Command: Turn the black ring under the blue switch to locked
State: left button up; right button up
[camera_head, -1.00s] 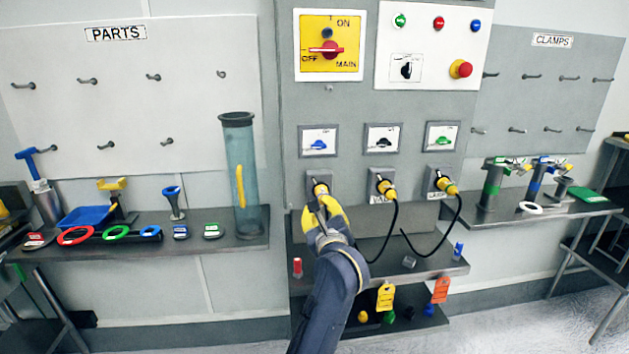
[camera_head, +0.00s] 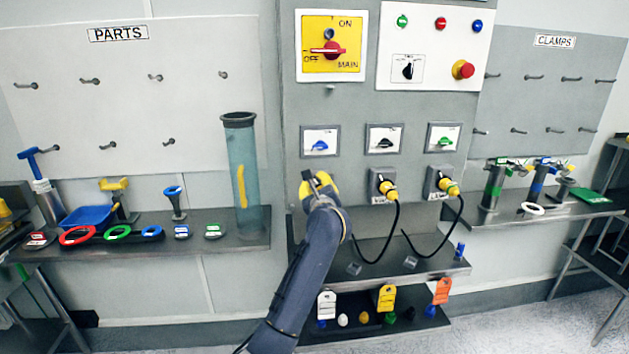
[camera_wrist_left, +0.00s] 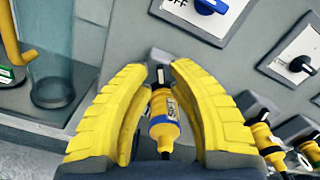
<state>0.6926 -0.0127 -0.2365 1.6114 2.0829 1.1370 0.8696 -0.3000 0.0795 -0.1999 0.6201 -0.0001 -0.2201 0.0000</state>
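The blue switch (camera_head: 320,144) is on a white plate on the grey panel; its blue knob (camera_wrist_left: 208,5) also shows at the top of the left wrist view. Below it is a yellow plug (camera_wrist_left: 163,122) with a white label and a blue band, at the leftmost socket. My left gripper (camera_head: 318,182) is at that socket and hides it in the head view. In the left wrist view its yellow fingers (camera_wrist_left: 160,105) are open, one on each side of the plug, with narrow gaps. The black ring cannot be made out clearly; its lock state is unreadable. My right gripper is not in view.
Two more yellow plugs with black cables (camera_head: 387,187) (camera_head: 446,184) are in sockets to the right. A shelf (camera_head: 425,265) below holds small blocks, with tags under it. A clear tube (camera_head: 243,185) stands to the left.

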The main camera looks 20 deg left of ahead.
pick_arm(q)
jog(key=shift+x, duration=1.5)
grip_shut()
